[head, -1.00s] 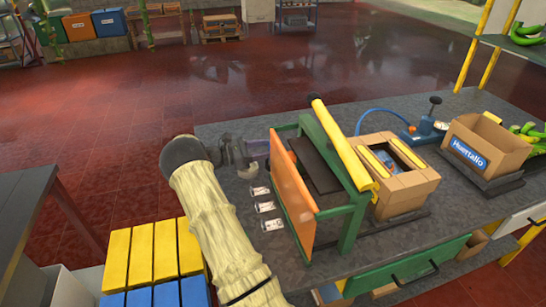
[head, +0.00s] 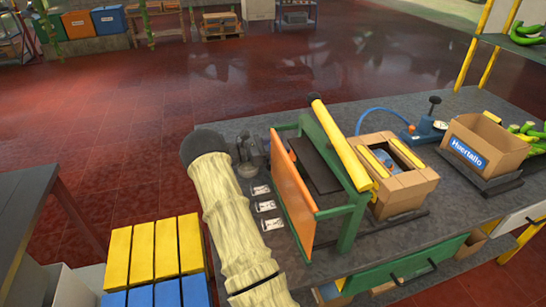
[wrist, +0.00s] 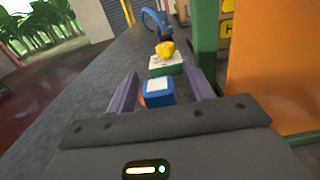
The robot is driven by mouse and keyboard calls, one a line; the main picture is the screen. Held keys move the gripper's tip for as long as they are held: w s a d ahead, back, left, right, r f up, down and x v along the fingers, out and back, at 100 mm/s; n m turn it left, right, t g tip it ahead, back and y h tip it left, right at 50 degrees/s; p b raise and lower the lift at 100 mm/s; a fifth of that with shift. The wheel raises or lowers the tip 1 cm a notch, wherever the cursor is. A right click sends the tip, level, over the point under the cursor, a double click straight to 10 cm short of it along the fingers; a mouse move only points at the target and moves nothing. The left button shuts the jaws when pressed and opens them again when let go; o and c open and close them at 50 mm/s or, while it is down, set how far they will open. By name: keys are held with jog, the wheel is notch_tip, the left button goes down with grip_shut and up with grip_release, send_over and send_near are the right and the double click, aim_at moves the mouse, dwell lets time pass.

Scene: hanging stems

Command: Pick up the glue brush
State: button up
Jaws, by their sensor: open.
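My gripper (wrist: 161,76) is open in the wrist view, with its two purple fingers apart and nothing clearly held. A small blue block-like object with a white top (wrist: 159,91) shows between the fingers; I cannot tell how far past them it is. Beyond it is a green and white box with a yellow lump (wrist: 166,50) on top. I cannot pick out the glue brush for sure in either view. In the head view my gripper (head: 252,150) is over the left end of the grey bench (head: 400,228), partly hidden by my pale-sleeved arm.
An orange panel on a green frame (head: 292,195) stands just right of my gripper, and fills the right of the wrist view (wrist: 275,65). Small white cards (head: 267,206) lie beside it. Cardboard boxes (head: 405,190) stand further right. Yellow crates (head: 155,250) are left of my arm.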

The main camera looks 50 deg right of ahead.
dwell(0.3)
jog(key=c, duration=1.1)
jog(key=shift+r, duration=0.15)
notch_tip(320, 180, up, 18)
jog(key=shift+f, duration=0.1)
